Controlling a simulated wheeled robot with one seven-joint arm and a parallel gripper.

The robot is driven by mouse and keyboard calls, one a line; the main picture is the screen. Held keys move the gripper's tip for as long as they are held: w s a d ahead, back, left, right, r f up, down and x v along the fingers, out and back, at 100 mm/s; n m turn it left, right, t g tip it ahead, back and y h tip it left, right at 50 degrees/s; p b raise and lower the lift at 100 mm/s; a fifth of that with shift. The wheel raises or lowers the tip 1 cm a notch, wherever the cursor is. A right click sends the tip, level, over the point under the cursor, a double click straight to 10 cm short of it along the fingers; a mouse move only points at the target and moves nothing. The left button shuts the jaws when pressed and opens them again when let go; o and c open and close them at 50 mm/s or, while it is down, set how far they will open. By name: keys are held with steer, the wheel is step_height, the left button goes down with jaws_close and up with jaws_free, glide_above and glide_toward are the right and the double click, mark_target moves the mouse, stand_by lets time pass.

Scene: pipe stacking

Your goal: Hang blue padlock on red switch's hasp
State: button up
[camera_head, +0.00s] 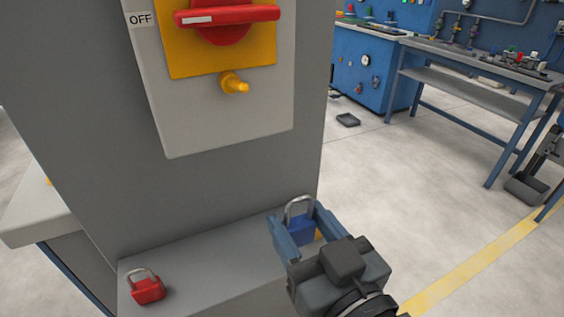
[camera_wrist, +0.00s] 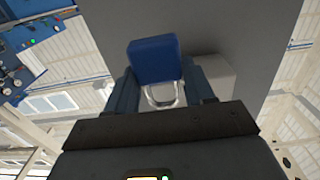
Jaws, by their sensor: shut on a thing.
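The blue padlock (camera_head: 302,229) is between the fingers of my gripper (camera_head: 296,232), which is shut on its body. Its silver shackle points up in the head view. The padlock also shows in the wrist view (camera_wrist: 153,60), with the shackle (camera_wrist: 162,95) partly hidden behind my gripper. My gripper is at the right end of the grey ledge, below and right of the switch. The red switch (camera_head: 225,20) has a horizontal handle on a yellow plate (camera_head: 185,55), beside an OFF label. A yellow hasp peg (camera_head: 234,83) sticks out below the plate.
A red padlock (camera_head: 147,288) stands on the grey ledge (camera_head: 215,275) at the left. The grey cabinet (camera_head: 75,130) rises behind the ledge. A blue workbench (camera_head: 490,75) and a blue cabinet (camera_head: 370,70) are at the back right. The floor between is mostly clear.

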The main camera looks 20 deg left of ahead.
steer(key=s+r+n+g+y+p, duration=0.1)
steer(key=s+r+p, duration=0.25)
steer(key=r, duration=0.35)
steer(key=s+r+n+g+y+p, duration=0.1)
steer(key=s+r+g+p, duration=0.1)
steer(key=r+p, duration=0.45)
glide_toward(225, 101)
steer(key=shift+n, duration=0.4)
steer(key=shift+r+x, duration=0.15)
steer(key=shift+x, duration=1)
steer(key=shift+r+x, duration=0.2)
steer(key=shift+x, duration=0.95)
steer(key=shift+w+a+f+b, duration=0.4)
steer(key=shift+a+b, duration=0.2)
steer(key=shift+b, duration=0.2)
steer(key=o, duration=1.2)
steer(key=shift+c, duration=0.2)
